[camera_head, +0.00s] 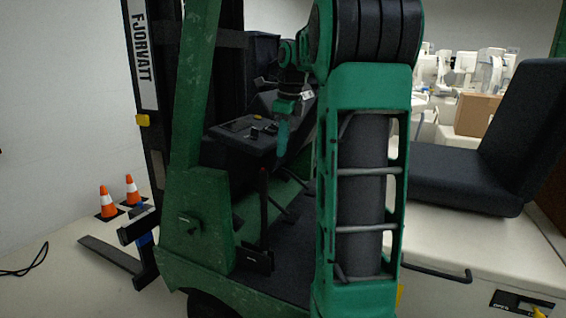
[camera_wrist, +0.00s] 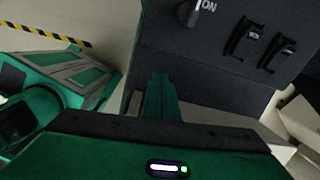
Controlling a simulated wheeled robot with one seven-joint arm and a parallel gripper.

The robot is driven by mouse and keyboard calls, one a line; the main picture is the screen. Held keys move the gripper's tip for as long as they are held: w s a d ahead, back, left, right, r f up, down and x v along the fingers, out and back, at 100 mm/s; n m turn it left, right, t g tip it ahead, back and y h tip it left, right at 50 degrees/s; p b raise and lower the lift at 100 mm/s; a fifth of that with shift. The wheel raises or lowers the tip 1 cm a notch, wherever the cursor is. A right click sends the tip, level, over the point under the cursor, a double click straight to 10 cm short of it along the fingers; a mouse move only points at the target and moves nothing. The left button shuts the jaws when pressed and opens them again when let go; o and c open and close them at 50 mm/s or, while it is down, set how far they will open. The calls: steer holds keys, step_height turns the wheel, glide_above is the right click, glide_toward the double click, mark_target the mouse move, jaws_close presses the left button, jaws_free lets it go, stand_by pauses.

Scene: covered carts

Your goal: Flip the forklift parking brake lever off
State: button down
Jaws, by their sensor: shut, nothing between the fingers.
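The green forklift (camera_head: 195,235) fills the middle of the head view. Its dark console (camera_head: 228,133) carries small black controls. In the wrist view, a dark panel (camera_wrist: 225,75) shows a knob or lever (camera_wrist: 188,12) beside the word ON, cut by the top edge. Two black switches (camera_wrist: 265,40) stand to its right. I cannot tell which control is the parking brake lever; a tall black lever (camera_head: 264,210) also rises from the forklift floor. My gripper (camera_head: 282,145) is shut and empty, beside the console's right edge. Its fingers (camera_wrist: 160,95) show below the knob, apart from it.
The black seat (camera_head: 450,180) stands at right, with a cardboard box (camera_head: 477,114) behind it. The mast (camera_head: 158,110) is at left. Two orange cones (camera_head: 107,201) stand on the floor. In the wrist view, a yellow-black striped edge (camera_wrist: 45,33) lies upper left.

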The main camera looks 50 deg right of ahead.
steer(key=shift+w+a+r, duration=0.1)
steer(key=shift+w+r, duration=0.15)
steer(key=shift+r, duration=0.55)
steer(key=s+a+f+n+g, duration=0.1)
steer(key=s+a+f+n, duration=0.8)
steer(key=s+n, duration=0.3)
steer(key=s+a+f+n, duration=0.9)
steer(key=s+n, duration=0.3)
steer(key=s, duration=0.2)
steer(key=shift+a+f+g, duration=0.25)
steer(key=shift+f+g, duration=0.15)
steer(key=shift+f, duration=0.25)
